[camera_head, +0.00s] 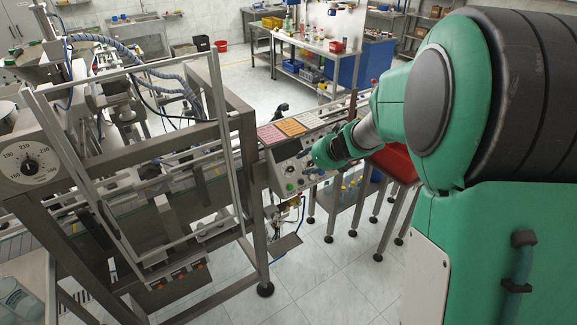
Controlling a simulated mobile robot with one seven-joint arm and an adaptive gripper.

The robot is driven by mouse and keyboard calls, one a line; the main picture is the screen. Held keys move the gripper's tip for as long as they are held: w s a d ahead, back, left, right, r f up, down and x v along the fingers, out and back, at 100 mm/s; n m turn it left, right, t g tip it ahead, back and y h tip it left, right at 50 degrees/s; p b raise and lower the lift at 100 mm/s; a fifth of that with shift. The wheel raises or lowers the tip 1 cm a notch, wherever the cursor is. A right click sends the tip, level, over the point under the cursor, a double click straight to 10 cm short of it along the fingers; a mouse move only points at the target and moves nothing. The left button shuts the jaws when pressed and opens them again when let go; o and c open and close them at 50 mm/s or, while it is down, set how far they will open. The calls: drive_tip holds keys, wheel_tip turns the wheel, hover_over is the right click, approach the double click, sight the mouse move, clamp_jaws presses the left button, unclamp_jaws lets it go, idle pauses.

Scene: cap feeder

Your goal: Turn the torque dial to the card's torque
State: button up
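A grey control panel (283,160) stands on the line frame at the picture's centre, with small knobs and buttons on its face. A round black knob (290,169) shows there, but I cannot tell if it is the torque dial. Pink (270,134), orange (292,127) and white (311,120) cards lie along the panel's top; their print is too small to read. My arm reaches in from the right, and its green wrist covers the panel's right part. My gripper is at the panel face, mostly hidden by the wrist; its fingers cannot be made out.
A large white dial (30,162) with numbers around 190 to 230 is on the machine at left. A metal guard frame (140,75) stands between it and the panel. A red tray (396,162) on legs is right of the panel.

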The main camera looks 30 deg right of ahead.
sight(291, 168)
drive_tip(key=shift+w+f, duration=0.1)
idle(0.3)
drive_tip(key=b+x, duration=0.2)
drive_tip(key=x, duration=1.1)
drive_tip(key=shift+w+f+b, duration=0.15)
drive_tip(key=shift+w+b, duration=0.05)
drive_tip(key=shift+b, duration=0.2)
clamp_jaws()
